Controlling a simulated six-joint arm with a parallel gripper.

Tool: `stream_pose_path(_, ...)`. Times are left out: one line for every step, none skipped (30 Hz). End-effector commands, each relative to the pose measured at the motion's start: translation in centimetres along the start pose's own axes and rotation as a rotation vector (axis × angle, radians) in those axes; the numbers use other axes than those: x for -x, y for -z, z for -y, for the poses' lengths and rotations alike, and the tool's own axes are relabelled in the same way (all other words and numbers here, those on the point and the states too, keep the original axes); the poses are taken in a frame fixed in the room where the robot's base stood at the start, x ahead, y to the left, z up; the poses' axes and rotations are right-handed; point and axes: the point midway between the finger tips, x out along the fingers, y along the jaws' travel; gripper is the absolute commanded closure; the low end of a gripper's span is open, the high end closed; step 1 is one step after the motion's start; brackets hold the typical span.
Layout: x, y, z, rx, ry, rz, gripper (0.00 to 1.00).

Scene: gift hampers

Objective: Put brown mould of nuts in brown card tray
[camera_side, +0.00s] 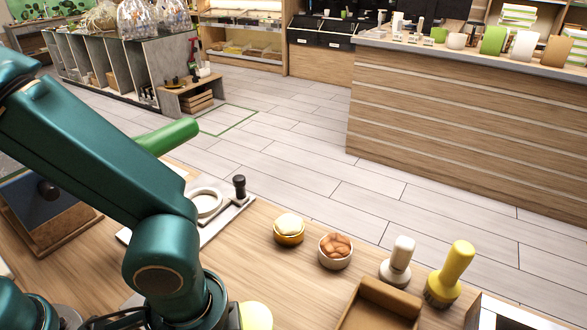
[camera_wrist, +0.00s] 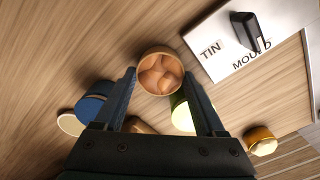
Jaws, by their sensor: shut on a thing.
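The brown mould of nuts (camera_wrist: 160,74) is a round, tan-brown cup with brown nuts inside, between my fingertips in the wrist view. My gripper (camera_wrist: 160,80) is shut on it. In the side view my arm hides the gripper and this mould. The brown card tray (camera_side: 377,308) is at the bottom edge of the side view, cut off by the frame. It is a shallow brown box, and the part of its inside in view is empty.
A pale mould of nuts (camera_side: 336,251) and a yellow mould (camera_side: 289,231) stand beyond the tray. White-handled (camera_side: 398,262) and yellow-handled (camera_side: 452,272) tools stand beside it. Blue (camera_wrist: 96,106) and green (camera_wrist: 181,112) moulds lie near my fingers. A white lettered board (camera_wrist: 225,65) has a black handle.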

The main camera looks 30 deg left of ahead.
Motion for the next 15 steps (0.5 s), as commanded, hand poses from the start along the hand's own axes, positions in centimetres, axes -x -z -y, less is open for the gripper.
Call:
stream_pose_path(-0.3, -0.05, 0.01, 0.0, 0.0, 0.002, 0.85)
stream_pose_path(-0.37, -0.04, 0.01, 0.0, 0.0, 0.001, 0.85)
stream_pose_path(-0.39, -0.01, 0.0, 0.0, 0.0, 0.0, 0.85)
stream_pose_path(-0.37, 0.0, 0.0, 0.0, 0.0, -0.001, 0.85)
stream_pose_path(-0.36, 0.01, 0.0, 0.0, 0.0, -0.001, 0.85)
stream_pose_path(-0.34, 0.01, 0.0, 0.0, 0.0, -0.001, 0.85)
stream_pose_path(-0.34, 0.01, 0.0, 0.0, 0.0, -0.001, 0.85)
stream_pose_path(-0.34, 0.01, 0.0, 0.0, 0.0, -0.001, 0.85)
stream_pose_path(-0.36, 0.0, 0.0, 0.0, 0.0, -0.001, 0.85)
stream_pose_path(-0.42, 0.0, 0.0, 0.0, 0.0, -0.001, 0.85)
stream_pose_path(-0.51, 0.0, 0.0, 0.0, 0.0, 0.0, 0.85)
stream_pose_path(-0.64, -0.01, 0.0, 0.0, 0.0, 0.0, 0.85)
stream_pose_path(-0.68, -0.01, 0.0, 0.0, 0.0, 0.0, 0.24)
stream_pose_path(-0.66, 0.0, 0.0, 0.0, 0.0, 0.0, 0.13)
stream_pose_path(-0.64, 0.0, 0.0, 0.0, 0.0, 0.0, 0.0)
